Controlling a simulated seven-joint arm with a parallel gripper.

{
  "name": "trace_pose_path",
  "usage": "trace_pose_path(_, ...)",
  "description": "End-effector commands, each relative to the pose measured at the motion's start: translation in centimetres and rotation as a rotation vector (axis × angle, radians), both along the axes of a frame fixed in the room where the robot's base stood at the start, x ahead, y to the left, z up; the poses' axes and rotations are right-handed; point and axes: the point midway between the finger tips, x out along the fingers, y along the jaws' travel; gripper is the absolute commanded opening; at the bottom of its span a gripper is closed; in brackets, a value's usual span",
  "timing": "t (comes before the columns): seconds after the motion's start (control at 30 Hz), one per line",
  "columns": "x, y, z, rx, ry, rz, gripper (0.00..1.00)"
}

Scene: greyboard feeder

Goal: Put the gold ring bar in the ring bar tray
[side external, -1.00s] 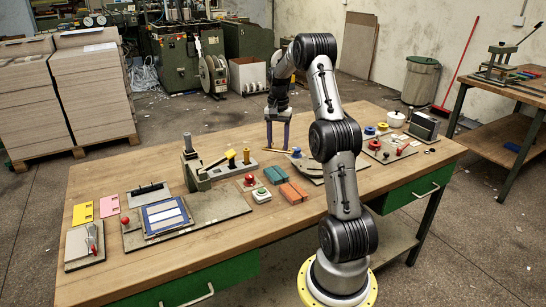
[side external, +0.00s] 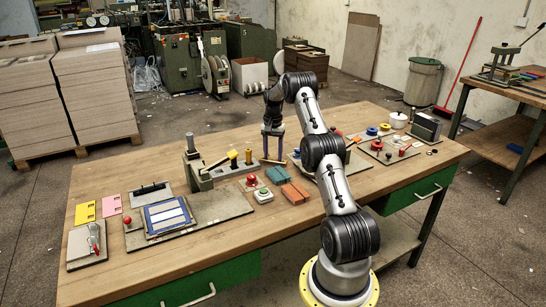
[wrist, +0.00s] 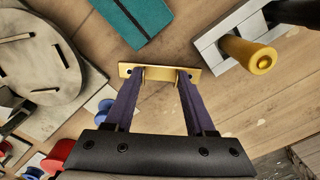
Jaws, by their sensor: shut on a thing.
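The gold ring bar (wrist: 160,72) is a flat gold strip with a dark hole near each end. My gripper (wrist: 163,76) is shut on it, with a purple-blue finger at each side of its middle. In the side view the bar (side external: 273,162) sits level between the fingertips of my gripper (side external: 273,158), low over bare wood; I cannot tell whether it touches the table. I cannot tell for sure which thing is the ring bar tray.
A grey fixture with yellow-topped pegs (wrist: 250,54) lies to the right in the wrist view. A teal block (wrist: 133,20) lies beyond the bar. A grey round plate with slots (wrist: 32,62) is at left. Orange blocks (side external: 294,193) lie nearer the camera in the side view.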

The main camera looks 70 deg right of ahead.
Motion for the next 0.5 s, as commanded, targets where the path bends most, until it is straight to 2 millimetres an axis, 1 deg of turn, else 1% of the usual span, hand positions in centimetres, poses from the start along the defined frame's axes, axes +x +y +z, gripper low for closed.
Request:
trace_pose_path(0.03,-0.01,0.02,-0.72,0.001,0.001,0.0,0.0)
trace_pose_path(0.1,0.01,-0.01,-1.17,-0.001,0.0,0.0,0.0)
trace_pose_path(0.47,0.01,-0.02,-1.48,-0.001,-0.001,0.0,0.0)
trace_pose_path(0.5,0.02,-0.03,-1.43,-0.002,-0.001,0.0,0.62)
